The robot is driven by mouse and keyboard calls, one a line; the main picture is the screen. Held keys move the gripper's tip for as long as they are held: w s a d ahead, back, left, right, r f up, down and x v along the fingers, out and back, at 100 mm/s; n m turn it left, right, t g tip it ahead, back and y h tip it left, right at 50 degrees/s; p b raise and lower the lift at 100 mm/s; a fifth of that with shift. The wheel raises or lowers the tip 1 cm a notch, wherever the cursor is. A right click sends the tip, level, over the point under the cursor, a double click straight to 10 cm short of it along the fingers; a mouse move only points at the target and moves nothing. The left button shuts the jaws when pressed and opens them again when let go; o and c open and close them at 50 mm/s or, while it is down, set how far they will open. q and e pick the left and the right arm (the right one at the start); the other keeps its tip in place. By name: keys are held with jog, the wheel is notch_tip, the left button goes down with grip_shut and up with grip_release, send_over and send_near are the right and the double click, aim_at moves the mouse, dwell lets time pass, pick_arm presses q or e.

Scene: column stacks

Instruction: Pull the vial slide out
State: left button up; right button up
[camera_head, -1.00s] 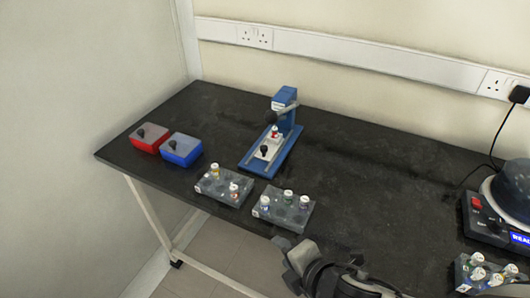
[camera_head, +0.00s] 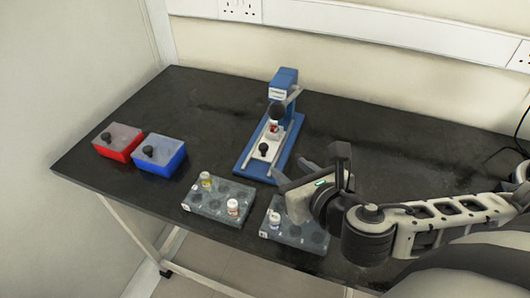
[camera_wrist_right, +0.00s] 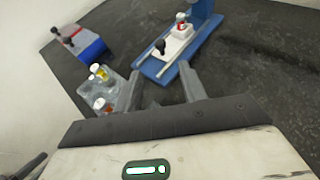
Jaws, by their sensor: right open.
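The vial slide (camera_head: 267,148) is a white plate with a black knob (camera_head: 263,148) at its front. It lies on the blue base of the press (camera_head: 283,86). A vial with a red part (camera_head: 273,128) stands on the slide below the press head. In the right wrist view the slide (camera_wrist_right: 175,42), its knob (camera_wrist_right: 160,46) and the vial (camera_wrist_right: 181,20) are in clear sight. My right gripper (camera_head: 290,172) is open and empty, in front of and to the right of the press base, apart from the knob. My left gripper is in neither view.
Two grey vial racks stand at the front, one left (camera_head: 218,200) and one partly hidden behind my right arm (camera_head: 290,235). A red box (camera_head: 118,142) and a blue box (camera_head: 160,153) stand at the left. The table right of the press is clear.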

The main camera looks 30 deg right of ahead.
jog(key=b, duration=0.4)
send_near(265, 148)
jog(key=shift+w+f, duration=0.5)
jog(key=shift+w, duration=0.15)
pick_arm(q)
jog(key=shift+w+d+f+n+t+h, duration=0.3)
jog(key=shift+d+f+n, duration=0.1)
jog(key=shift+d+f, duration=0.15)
pick_arm(e)
jog(key=x, duration=0.7)
jog(key=shift+w+r, duration=0.15)
